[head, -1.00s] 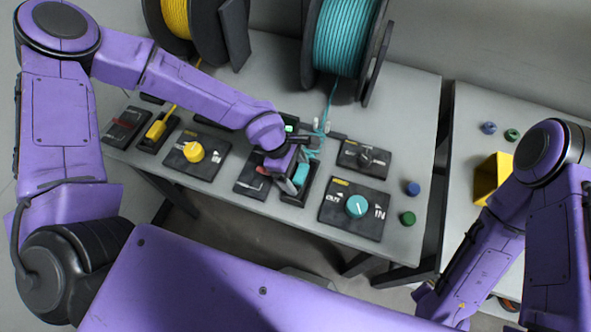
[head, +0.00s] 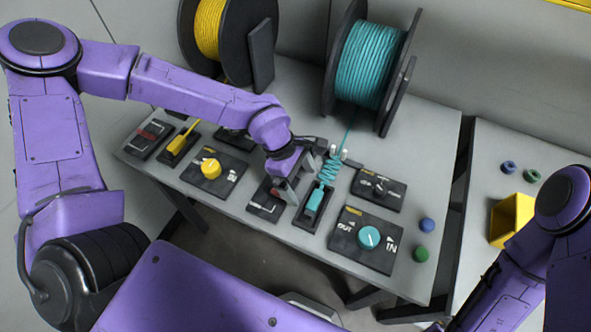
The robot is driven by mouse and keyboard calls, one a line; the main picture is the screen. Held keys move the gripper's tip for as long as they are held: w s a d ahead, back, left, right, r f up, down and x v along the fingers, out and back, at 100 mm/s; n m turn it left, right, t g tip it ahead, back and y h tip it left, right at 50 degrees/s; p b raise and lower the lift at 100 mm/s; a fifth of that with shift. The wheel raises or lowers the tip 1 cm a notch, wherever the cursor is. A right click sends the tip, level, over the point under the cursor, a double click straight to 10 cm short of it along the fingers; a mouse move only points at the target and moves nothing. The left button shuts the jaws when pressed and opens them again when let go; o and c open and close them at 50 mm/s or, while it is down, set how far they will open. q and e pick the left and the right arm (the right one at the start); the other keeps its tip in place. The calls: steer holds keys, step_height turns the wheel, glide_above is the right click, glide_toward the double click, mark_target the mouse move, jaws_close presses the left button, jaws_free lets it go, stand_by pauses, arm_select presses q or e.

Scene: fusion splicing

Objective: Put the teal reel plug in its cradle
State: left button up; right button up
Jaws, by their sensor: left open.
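The teal reel plug (head: 315,201) sits in a dark cradle (head: 309,221) on the grey table, with its coiled teal cable (head: 330,168) running back toward the teal reel (head: 368,65). My left gripper (head: 282,190) is open just left of the plug and apart from it, over the dark panel beside the cradle. The gripper's fingers are partly hidden by its own wrist. My right arm comes in at the right edge; its gripper is not in view.
A teal knob panel (head: 351,248) and a smaller black-knob panel (head: 390,197) stand right of the cradle. A yellow plug (head: 180,142), yellow knob (head: 211,169) and yellow reel (head: 209,28) are to the left. Blue (head: 427,225) and green (head: 421,254) rings lie at the table's right end.

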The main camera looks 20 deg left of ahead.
arm_select(q)
steer(key=v, duration=0.4)
steer(key=shift+r, duration=0.3)
